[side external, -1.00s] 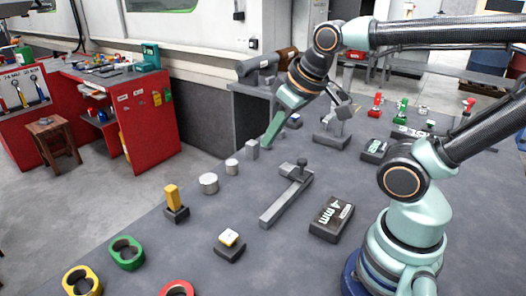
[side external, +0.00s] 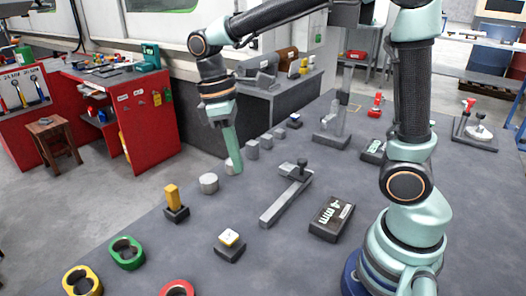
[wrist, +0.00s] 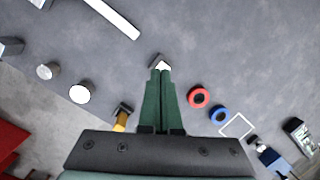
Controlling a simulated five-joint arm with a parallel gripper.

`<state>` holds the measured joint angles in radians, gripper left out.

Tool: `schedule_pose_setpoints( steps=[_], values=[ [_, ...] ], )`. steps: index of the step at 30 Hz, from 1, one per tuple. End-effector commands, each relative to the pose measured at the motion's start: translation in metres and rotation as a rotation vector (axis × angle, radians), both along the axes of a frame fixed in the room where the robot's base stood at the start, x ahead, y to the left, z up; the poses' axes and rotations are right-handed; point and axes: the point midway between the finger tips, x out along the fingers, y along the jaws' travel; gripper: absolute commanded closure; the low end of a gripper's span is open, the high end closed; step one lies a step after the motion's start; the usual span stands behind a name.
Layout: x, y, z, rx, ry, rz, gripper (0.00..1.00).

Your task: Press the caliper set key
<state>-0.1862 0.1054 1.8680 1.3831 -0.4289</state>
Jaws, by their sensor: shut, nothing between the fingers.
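The grey caliper (side external: 285,198) lies flat on the table, with a dark knob on its slider; part of it shows at the top of the wrist view (wrist: 112,18). A dark block reading 4 mm (side external: 331,218) lies to its right. A dark key box with a white, yellow-edged top (side external: 229,239) sits in front of the caliper. In the wrist view a white-topped dark box (wrist: 160,61) shows just beyond the fingertips, partly hidden by them. My gripper (side external: 238,172) is shut and empty, pointing down above the table, behind the key in the side view.
Grey cylinders (side external: 208,183) and blocks stand along the left table edge, with a yellow block on a dark base (side external: 174,203). Green (side external: 126,252), yellow (side external: 82,281) and red (side external: 178,289) rings lie at the front. A grey stand (side external: 333,137) rises at the back.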

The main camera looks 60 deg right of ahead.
Motion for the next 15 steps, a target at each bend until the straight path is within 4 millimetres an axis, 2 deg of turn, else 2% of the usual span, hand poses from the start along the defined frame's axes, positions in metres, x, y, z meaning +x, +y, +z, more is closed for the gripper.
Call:
schedule_pose_setpoints(
  steps=[9,15],
  values=[
    [0.009,0.027,-0.035,-0.005,0.274,0.22,1.0],
    [0.01,0.038,-0.052,-0.002,0.394,0.312,1.0]
  ],
)
